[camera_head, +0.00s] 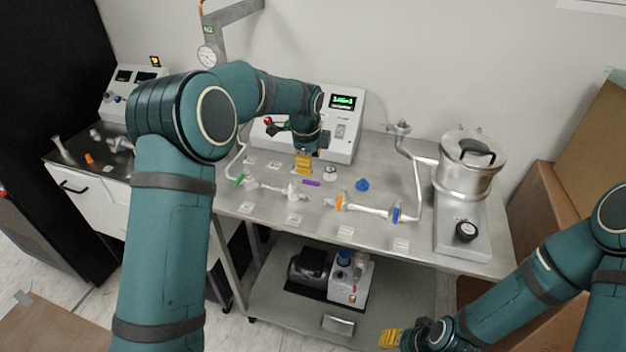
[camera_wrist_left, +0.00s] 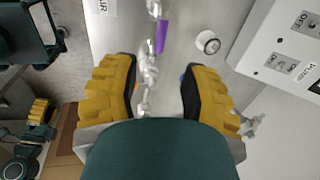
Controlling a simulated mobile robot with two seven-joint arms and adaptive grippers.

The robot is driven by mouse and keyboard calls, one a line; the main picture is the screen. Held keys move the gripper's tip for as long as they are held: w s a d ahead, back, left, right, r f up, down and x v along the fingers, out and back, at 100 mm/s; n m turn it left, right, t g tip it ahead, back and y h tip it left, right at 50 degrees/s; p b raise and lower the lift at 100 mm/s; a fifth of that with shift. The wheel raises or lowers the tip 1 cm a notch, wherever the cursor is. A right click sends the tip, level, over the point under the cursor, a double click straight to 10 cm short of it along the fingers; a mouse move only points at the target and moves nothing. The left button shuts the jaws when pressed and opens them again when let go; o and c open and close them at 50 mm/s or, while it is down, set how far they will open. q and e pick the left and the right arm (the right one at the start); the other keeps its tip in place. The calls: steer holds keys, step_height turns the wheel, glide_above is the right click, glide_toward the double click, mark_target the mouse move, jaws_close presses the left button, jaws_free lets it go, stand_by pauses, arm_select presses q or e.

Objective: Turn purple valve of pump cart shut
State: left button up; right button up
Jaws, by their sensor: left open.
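The purple valve (camera_head: 312,183) is a small flat handle on the glass tubing across the metal cart top (camera_head: 270,215). In the left wrist view the purple handle (camera_wrist_left: 161,37) lies lengthwise along the tube, beyond my fingertips and roughly between their lines. My left gripper (camera_head: 303,163) hangs above and just behind the purple valve, pointing down. In its wrist view the two yellow fingers (camera_wrist_left: 157,95) are wide apart with nothing held. My right gripper (camera_head: 392,338) is low at the front of the cart, away from the valve; its opening is unclear.
Green (camera_head: 239,181), orange (camera_head: 339,202) and blue (camera_head: 395,214) valves sit on the same tubing. A control box (camera_head: 345,125) with a green display stands behind. A metal pot (camera_head: 467,185) stands at the right. A pump (camera_head: 350,280) sits on the lower shelf.

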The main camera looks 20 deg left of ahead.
mark_target(312, 182)
arm_select(q)
steer(key=f, duration=0.3)
steer(key=w+f, duration=0.1)
steer(key=f, duration=0.2)
steer(key=w+f, duration=0.1)
steer(key=f, duration=0.1)
steer(key=shift+f, duration=0.4)
steer(key=shift+o, duration=0.3)
steer(key=shift+s, duration=0.1)
jaws_close()
